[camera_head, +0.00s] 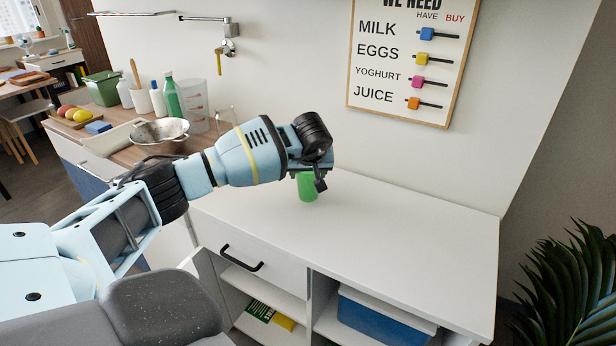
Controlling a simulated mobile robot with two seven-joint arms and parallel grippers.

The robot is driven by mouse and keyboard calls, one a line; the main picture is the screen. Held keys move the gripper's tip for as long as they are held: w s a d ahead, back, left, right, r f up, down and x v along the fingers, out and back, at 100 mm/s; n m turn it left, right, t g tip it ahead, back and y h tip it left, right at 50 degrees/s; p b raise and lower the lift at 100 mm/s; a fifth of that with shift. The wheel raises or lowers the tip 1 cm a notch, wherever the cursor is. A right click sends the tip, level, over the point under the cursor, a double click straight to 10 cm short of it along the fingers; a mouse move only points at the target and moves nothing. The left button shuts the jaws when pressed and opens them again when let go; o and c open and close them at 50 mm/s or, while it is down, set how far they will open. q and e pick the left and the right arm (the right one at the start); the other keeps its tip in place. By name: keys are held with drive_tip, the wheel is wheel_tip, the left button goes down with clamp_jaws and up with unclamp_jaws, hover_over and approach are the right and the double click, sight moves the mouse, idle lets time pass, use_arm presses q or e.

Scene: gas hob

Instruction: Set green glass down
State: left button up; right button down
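The green glass (307,189) is upright over the back part of the white cabinet top (400,235). Its upper part is hidden behind my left gripper (314,178). My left arm comes in from the left, and its gripper is at the glass's rim. One dark finger shows against the glass's right side; the other finger is hidden. The gripper looks shut on the glass. I cannot tell for sure whether the glass's base touches the white top. My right gripper is not in view.
The white top is clear to the right and in front. At left, a wooden counter holds a metal colander (160,133), a green bottle (173,98) and a clear container (194,105). A shopping board (412,60) hangs behind; a plant (570,275) stands at right.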

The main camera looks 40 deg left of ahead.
use_arm(q)
drive_tip(key=shift+f, duration=0.75)
drive_tip(key=shift+f, duration=0.15)
drive_tip(key=o, duration=1.1)
